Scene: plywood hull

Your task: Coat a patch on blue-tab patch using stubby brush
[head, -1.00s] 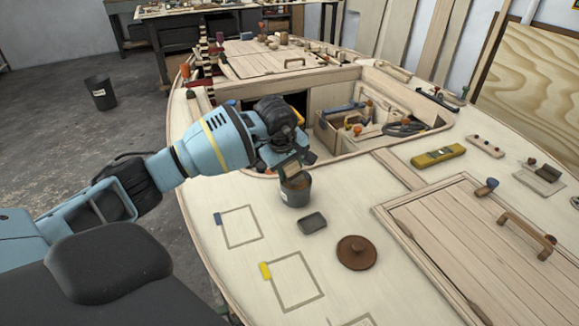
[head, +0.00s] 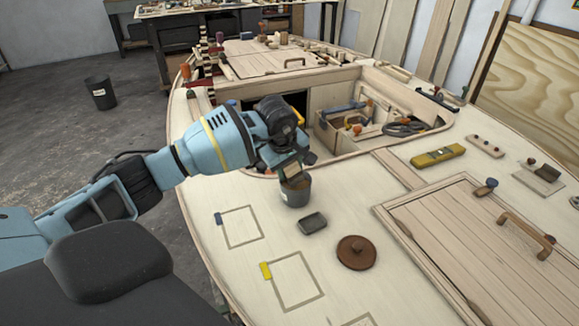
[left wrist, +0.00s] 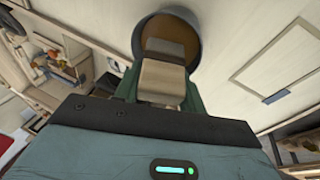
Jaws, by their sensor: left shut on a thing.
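The blue-tab patch (head: 240,228) is a square outline on the pale deck, with a blue tab at its upper left corner. My left gripper (head: 289,166) is shut on the stubby brush (left wrist: 162,78), a light wooden block with a paler band. The gripper is right above the dark pot (head: 296,193), brush pointing down at its mouth. In the left wrist view the brush's far end overlaps the pot's brown inside (left wrist: 170,30); the bristle tip is hidden, so its depth is unclear. My right gripper is not in view.
A yellow-tab patch (head: 296,281) lies nearer. A dark grey block (head: 312,222) and a round brown lid (head: 356,252) sit right of the patches. An open cockpit (head: 380,125) with tools lies behind the pot. The deck around the blue-tab patch is clear.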

